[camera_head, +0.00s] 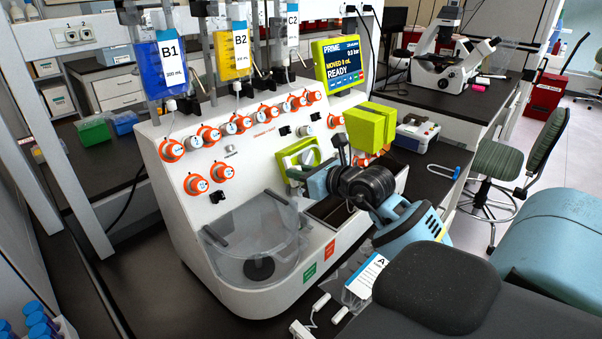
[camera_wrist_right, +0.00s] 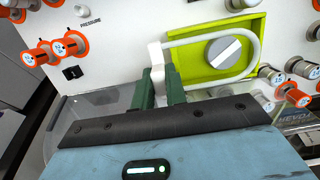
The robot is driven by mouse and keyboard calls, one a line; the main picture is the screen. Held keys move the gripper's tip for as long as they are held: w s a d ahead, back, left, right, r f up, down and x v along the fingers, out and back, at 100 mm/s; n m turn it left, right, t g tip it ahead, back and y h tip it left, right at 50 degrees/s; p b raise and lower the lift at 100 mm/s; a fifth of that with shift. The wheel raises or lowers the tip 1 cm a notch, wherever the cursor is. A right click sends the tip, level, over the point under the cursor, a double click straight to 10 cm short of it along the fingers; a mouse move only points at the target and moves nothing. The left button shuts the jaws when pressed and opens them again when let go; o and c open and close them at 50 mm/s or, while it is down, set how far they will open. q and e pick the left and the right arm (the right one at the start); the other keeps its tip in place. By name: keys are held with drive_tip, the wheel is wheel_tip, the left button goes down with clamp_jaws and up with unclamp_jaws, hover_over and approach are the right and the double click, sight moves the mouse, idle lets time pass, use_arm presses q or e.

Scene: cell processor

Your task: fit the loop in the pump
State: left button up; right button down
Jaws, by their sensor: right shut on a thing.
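The pump is a lime-green recess with a round grey rotor on the white machine's front; it shows in the head view (camera_head: 311,159) and in the right wrist view (camera_wrist_right: 185,75). The white loop (camera_wrist_right: 257,45) curves around the rotor (camera_wrist_right: 226,50) in the right wrist view. Its white end piece (camera_wrist_right: 156,58) is at the recess's left edge. My right gripper (camera_wrist_right: 160,88) is shut on this end piece with its dark green fingers. Whether the loop is seated cannot be told. In the head view, my right gripper (camera_head: 296,174) is at the pump's lower left. My left gripper is not in view.
A lime-green block (camera_head: 370,125) sticks out to the right of the pump. Orange-ringed knobs (camera_head: 208,134) cover the panel, and a clear bowl (camera_head: 222,247) stands below left. Bag A (camera_head: 366,277) is low in front.

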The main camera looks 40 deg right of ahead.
drive_tip(key=shift+f+b+x, duration=0.2)
drive_tip(key=shift+b+x, duration=0.2)
drive_tip(key=shift+x, duration=0.8)
idle(0.9)
drive_tip(key=shift+s+r, duration=0.1)
drive_tip(key=shift+s, duration=0.25)
idle(0.4)
drive_tip(key=c, duration=2)
unclamp_jaws()
clamp_jaws()
drive_tip(key=shift+r, duration=0.1)
drive_tip(key=shift+w+f, duration=0.2)
drive_tip(key=shift+w, duration=0.1)
